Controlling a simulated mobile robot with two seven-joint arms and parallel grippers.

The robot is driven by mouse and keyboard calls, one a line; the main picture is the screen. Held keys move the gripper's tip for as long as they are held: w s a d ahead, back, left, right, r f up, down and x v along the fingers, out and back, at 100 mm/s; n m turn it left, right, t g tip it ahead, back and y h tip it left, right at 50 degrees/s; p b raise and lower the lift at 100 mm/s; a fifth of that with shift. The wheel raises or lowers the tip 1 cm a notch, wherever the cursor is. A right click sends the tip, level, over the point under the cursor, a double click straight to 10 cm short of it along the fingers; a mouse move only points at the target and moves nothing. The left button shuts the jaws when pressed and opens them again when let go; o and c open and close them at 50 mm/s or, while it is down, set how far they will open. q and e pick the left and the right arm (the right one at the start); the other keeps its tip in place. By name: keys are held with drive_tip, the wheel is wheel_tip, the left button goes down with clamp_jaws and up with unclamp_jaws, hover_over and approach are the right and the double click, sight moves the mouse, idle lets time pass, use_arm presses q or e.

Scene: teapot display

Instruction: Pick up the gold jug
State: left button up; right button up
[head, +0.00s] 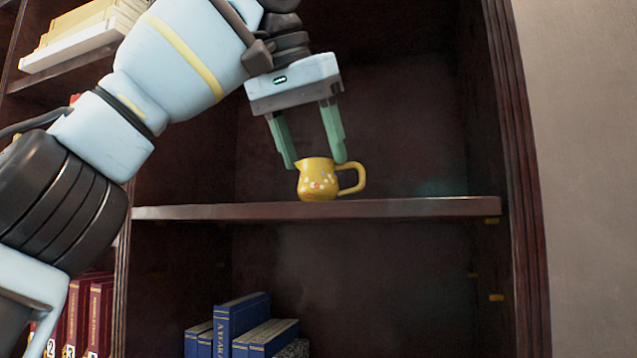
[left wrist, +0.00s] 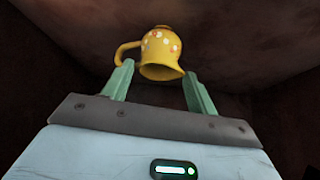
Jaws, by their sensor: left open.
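The gold jug (head: 318,180) is yellow with pale flower spots and stands upright on a dark wooden shelf (head: 400,209). Its spout is on the left and its handle on the right in the head view. My left gripper (head: 317,164) is open and points down at the jug from above, with its green fingertips near the jug's rim. In the left wrist view the jug (left wrist: 162,52) shows just beyond and between the open fingers (left wrist: 157,78), with its handle at the left. Whether a finger touches the jug I cannot tell. My right gripper is not in view.
The shelf is otherwise bare, with free room to the right of the jug. The bookcase's right side post (head: 515,180) stands beyond it. Blue books (head: 240,318) stand on the shelf below. Red books (head: 90,315) and pale books (head: 75,35) are at the left.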

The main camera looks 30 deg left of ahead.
sight(324, 180)
use_arm(q)
drive_tip(key=shift+x, duration=2.7)
drive_tip(key=shift+d, duration=0.1)
drive_tip(key=shift+r, duration=0.1)
drive_tip(key=shift+c, duration=0.5)
drive_tip(key=c, duration=0.7)
